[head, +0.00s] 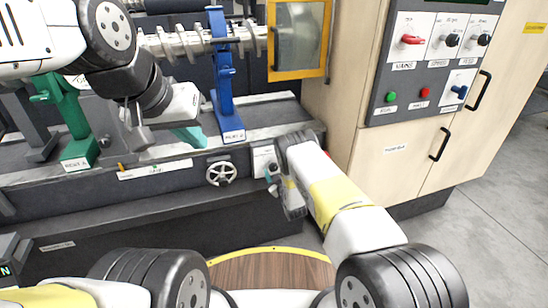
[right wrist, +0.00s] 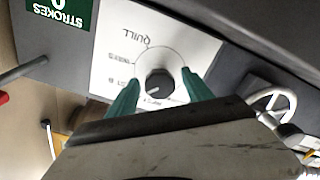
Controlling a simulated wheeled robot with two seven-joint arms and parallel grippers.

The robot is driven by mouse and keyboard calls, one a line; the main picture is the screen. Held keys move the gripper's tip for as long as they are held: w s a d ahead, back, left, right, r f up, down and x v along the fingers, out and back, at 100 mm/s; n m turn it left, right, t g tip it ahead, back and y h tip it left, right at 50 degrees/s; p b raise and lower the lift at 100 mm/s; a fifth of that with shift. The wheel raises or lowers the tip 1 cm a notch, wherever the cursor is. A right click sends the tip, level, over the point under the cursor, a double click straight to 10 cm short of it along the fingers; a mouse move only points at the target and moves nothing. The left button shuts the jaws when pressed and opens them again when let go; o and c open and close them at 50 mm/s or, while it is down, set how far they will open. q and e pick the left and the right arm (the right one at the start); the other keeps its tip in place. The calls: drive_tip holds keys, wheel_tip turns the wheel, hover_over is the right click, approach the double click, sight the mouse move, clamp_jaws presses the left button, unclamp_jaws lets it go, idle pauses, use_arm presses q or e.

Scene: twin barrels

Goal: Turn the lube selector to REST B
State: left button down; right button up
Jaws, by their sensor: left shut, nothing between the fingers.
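A dark round knob (right wrist: 159,84) sits on a white dial plate (right wrist: 113,62) in the right wrist view. The plate's lettering is upside down; "QUILL" can be read, the other marks are too small to be sure of. The plate also shows in the head view (head: 263,155). My right gripper (right wrist: 161,77) is at the plate, its green fingers apart on either side of the knob; contact cannot be told. In the head view the right gripper (head: 271,178) is mostly hidden by its wrist. My left gripper (head: 190,137) is shut and empty above the bench, away from the knob.
A handwheel (head: 221,173) is left of the plate. A blue stand (head: 223,85) and a green stand (head: 72,125) hold the shaft. A control panel (head: 420,65) with a red handle and several knobs is on the cabinet at right. A green counter (right wrist: 62,20) is beside the plate.

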drive_tip(key=v, duration=0.8)
drive_tip(key=shift+w+r, duration=0.1)
